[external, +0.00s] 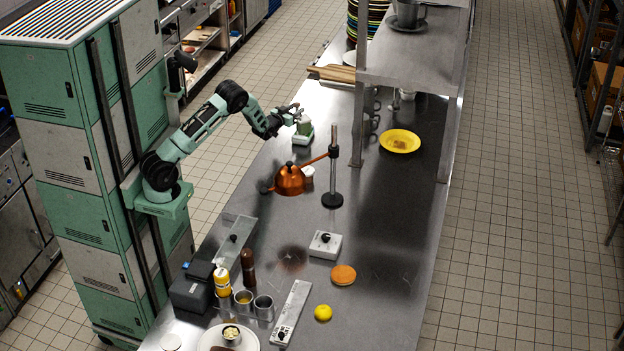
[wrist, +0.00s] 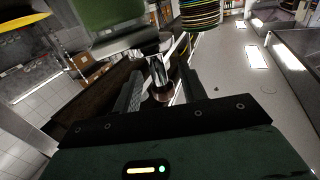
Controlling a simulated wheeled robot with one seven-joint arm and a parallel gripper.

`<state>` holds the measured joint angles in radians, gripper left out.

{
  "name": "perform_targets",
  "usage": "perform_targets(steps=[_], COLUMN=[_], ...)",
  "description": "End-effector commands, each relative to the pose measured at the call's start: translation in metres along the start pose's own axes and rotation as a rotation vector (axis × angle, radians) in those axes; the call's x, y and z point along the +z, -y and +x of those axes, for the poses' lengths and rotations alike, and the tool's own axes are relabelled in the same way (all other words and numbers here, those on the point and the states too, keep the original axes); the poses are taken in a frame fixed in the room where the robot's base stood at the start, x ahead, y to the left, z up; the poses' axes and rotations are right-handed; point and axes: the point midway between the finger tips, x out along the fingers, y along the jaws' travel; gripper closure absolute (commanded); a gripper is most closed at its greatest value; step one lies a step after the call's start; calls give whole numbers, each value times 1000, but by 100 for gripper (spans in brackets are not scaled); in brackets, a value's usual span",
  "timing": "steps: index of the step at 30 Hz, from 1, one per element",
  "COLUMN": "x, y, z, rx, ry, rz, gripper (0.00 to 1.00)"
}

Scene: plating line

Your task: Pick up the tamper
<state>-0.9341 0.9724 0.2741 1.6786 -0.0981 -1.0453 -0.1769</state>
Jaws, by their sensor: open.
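A small chrome piece (wrist: 157,68) with a brown, rounded end (wrist: 162,98) shows between my fingers in the wrist view; it looks like the tamper, but its full shape is hidden. My gripper (external: 294,112) is open, with its fingers on either side of this piece (wrist: 160,90). I cannot tell whether they touch it. In the external view the tamper is not clearly made out at my gripper.
A shelf (external: 420,65) rises to the right. A yellow plate (external: 412,134) lies beneath it. Stacked plates (external: 352,22) stand at the far end. The counter's right middle is mostly clear.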

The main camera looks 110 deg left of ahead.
Motion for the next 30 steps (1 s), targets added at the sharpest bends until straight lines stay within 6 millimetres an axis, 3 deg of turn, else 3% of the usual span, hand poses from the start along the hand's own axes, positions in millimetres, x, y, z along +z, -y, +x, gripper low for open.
perform_targets(steps=[3, 11, 12, 16, 17, 26, 30], x=[-1, 1, 1, 1, 1, 0, -11], y=[0, 0, 0, 0, 0, 0, 0], z=[11, 13, 13, 13, 13, 13, 14], rx=[0, 0, 0, 0, 0, 0, 1], ry=[0, 1, 1, 1, 0, -1, -4], rz=[0, 0, 0, 0, 0, 0, 0], gripper=[58, 58, 61, 97, 100, 100, 100])
